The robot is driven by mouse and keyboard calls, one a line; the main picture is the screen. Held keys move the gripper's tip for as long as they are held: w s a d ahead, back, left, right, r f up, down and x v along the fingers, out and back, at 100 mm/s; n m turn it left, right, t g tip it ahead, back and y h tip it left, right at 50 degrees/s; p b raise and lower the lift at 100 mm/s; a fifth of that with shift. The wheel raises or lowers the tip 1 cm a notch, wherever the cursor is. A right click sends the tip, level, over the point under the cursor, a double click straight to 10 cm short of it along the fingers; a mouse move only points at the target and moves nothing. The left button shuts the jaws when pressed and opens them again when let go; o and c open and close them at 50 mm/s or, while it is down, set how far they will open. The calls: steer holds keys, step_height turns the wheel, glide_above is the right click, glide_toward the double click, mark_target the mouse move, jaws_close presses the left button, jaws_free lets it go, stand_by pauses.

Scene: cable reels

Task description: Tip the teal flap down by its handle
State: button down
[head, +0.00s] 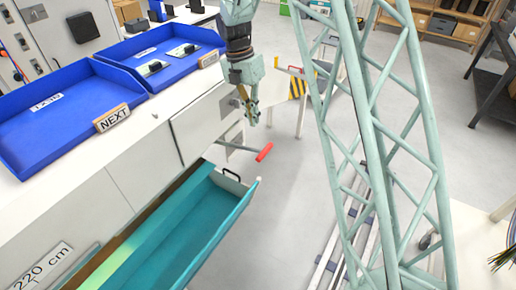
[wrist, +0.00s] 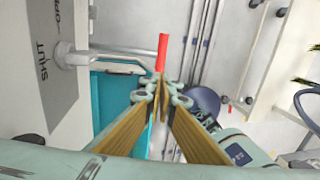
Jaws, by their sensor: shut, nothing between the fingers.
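The teal flap (head: 205,222) stands out from the front of the white cabinet, with its long teal inner face visible. In the wrist view, part of its teal surface (wrist: 108,100) shows left of the fingers. A metal lever with a red grip (head: 264,152) sticks out from the cabinet just beyond that end. The grip (wrist: 162,50) also shows in the wrist view, just ahead of the fingertips. My gripper (head: 251,115) is shut and empty, above the red grip and apart from the flap.
Two blue trays (head: 65,122) sit on the cabinet top, with a NEXT sign at one. An OPEN/SHUT label (wrist: 42,60) is beside the lever's pivot. A pale green lattice column (head: 375,140) stands at right. Grey floor (head: 285,225) is clear beside the flap.

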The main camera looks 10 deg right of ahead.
mark_target(261, 154)
steer(key=shift+f, duration=0.1)
stand_by(0.3)
steer(key=shift+s+d+f+b, duration=0.3)
steer(key=shift+f+b, duration=0.05)
steer(key=shift+f, duration=1.9)
steer(key=shift+s+d+f+b, duration=0.3)
steer(key=shift+s+d+f, duration=0.05)
steer(key=shift+f, duration=1.95)
steer(key=shift+s+d+f+b, duration=0.3)
steer(key=shift+f+b, duration=0.05)
steer(key=shift+f, duration=1.9)
